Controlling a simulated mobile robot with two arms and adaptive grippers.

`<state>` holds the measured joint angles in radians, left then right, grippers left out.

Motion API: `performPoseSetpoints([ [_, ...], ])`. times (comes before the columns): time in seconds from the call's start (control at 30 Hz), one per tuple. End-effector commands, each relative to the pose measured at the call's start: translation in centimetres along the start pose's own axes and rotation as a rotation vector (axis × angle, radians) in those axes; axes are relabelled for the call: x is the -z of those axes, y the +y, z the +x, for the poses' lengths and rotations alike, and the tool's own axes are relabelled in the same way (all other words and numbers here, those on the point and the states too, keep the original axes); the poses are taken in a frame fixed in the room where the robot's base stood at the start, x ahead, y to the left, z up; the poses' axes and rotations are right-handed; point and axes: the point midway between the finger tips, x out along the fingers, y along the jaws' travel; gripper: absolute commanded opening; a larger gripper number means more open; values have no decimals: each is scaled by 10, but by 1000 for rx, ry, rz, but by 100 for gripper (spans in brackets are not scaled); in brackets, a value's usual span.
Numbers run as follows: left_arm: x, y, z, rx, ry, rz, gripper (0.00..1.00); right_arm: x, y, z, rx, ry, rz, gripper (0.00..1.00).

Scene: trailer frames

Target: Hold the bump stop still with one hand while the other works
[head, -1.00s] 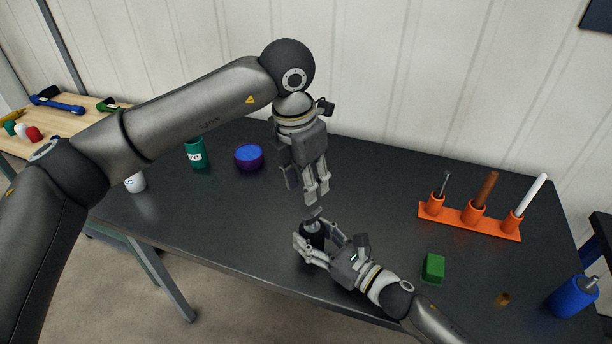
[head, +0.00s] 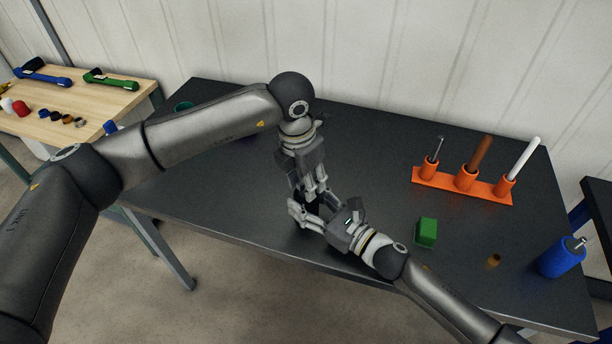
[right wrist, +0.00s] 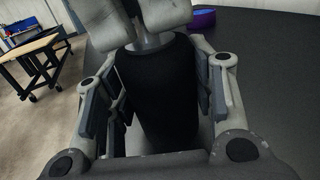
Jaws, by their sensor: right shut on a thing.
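The bump stop is a dark, rounded cylinder (right wrist: 160,95) between the fingers of my right gripper in the right wrist view. My right gripper (head: 307,217) is shut on it at the table's front edge, and it stands roughly upright. In the head view the bump stop (head: 309,209) is mostly hidden by both grippers. My left gripper (head: 314,192) points down directly over it, with its fingertips at its top. In the right wrist view, light grey finger-like parts sit around a short grey stem on top. Whether the left fingers are closed on it is unclear.
An orange rack (head: 440,181) with three upright tools stands at the right. A wooden bench (head: 95,103) stands left.

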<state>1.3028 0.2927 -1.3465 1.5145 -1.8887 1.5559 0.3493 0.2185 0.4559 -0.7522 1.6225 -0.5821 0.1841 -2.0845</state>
Motion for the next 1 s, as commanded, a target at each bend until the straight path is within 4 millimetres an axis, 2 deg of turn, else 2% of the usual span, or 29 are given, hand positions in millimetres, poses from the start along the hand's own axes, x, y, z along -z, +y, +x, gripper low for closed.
performPoseSetpoints([
  [0.07, 0, 0, 0, 0, 0, 0, 32, 0, 0, 0, 0, 0, 0, 22],
  [0.3, 0, 0, 0, 0, 0, 0, 1, 0, 0, 0, 0, 0, 0, 22],
  [0.57, 0, 0, 0, 7, 0, 52, 0, 0, 0, 0, 0, 1, 0, 22],
  [1.0, 0, 1, -1, 81, 0, 536, 0, 0, 0, 0, 0, 1, 0, 22],
])
